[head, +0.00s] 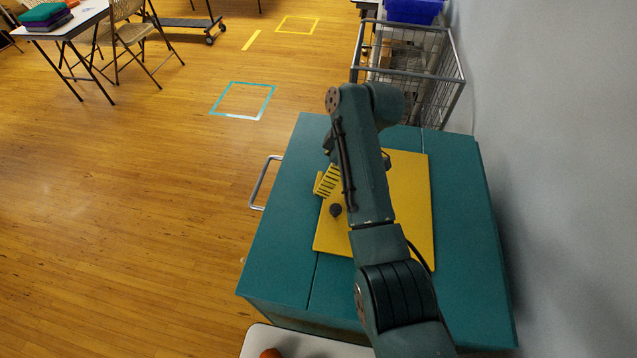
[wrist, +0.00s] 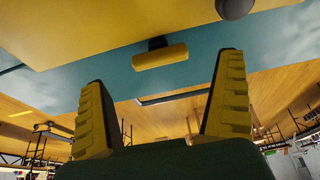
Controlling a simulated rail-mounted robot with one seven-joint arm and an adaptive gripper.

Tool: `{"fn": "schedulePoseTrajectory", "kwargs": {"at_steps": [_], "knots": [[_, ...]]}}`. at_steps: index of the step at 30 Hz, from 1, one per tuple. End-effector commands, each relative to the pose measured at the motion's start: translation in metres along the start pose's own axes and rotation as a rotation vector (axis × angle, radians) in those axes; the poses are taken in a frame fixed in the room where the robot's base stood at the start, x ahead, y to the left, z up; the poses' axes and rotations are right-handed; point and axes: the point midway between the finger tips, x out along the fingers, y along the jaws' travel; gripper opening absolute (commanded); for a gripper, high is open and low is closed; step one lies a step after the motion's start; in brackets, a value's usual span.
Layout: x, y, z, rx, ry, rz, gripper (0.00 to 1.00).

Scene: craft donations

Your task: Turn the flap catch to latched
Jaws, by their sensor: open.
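The yellow flap (head: 408,200) lies on top of a teal cabinet, partly hidden by my arm. The catch (wrist: 160,57) is a short yellow bar on a dark pivot at the flap's edge. In the wrist view it lies nearly level, slightly tilted. A small yellow piece at the flap's left edge in the head view, likely the catch (head: 319,183), is mostly covered by a ridged finger. My gripper (wrist: 162,72) is open and empty, with the catch showing between its two fingers. I cannot tell whether they touch it.
A dark round knob (wrist: 235,7) stands on the flap near the catch. The teal cabinet (head: 290,210) has a metal handle (head: 263,182) on its left side. A wire cart (head: 440,90) stands behind, and a grey wall is at the right.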

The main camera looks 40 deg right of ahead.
Motion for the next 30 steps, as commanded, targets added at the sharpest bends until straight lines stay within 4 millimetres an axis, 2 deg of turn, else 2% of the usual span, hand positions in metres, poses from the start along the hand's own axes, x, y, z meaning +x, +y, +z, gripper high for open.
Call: {"fn": "schedulePoseTrajectory", "kwargs": {"at_steps": [1, 6, 16, 17, 26, 27, 30], "knots": [[0.013, -0.001, 0.001, -0.001, -0.001, -0.002, 1.00], [0.037, 0.000, 0.000, 0.000, 0.000, 0.001, 1.00], [0.043, 0.000, -0.001, -0.001, 0.001, 0.001, 1.00], [0.043, 0.000, 0.000, -0.001, 0.001, 0.001, 0.96], [0.043, 0.000, 0.000, 0.000, 0.001, 0.001, 0.39], [0.043, 0.000, 0.000, 0.000, 0.001, 0.001, 0.34], [0.043, 0.000, -0.001, 0.002, 0.001, 0.002, 0.34]]}}
